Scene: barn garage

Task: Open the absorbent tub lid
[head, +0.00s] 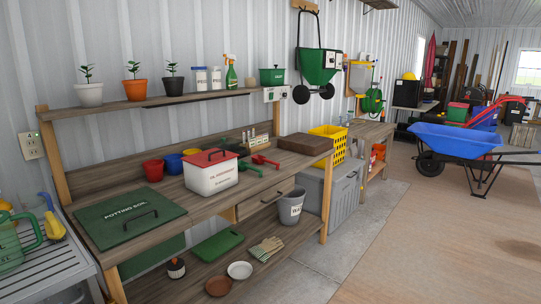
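The absorbent tub (212,180) is a white box with red lettering on its front. The lettering is small but seems to read oil absorbent. Neither of my grippers shows in the head view, so their distance to the tub cannot be seen.
A green potting soil lid (128,217) lies left on the bench (186,222). Red, blue and yellow pots (173,164) stand behind the tub, green and red hand tools (250,169) beside it. A shelf (160,101) with plants runs above. Open floor (430,235) lies at right.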

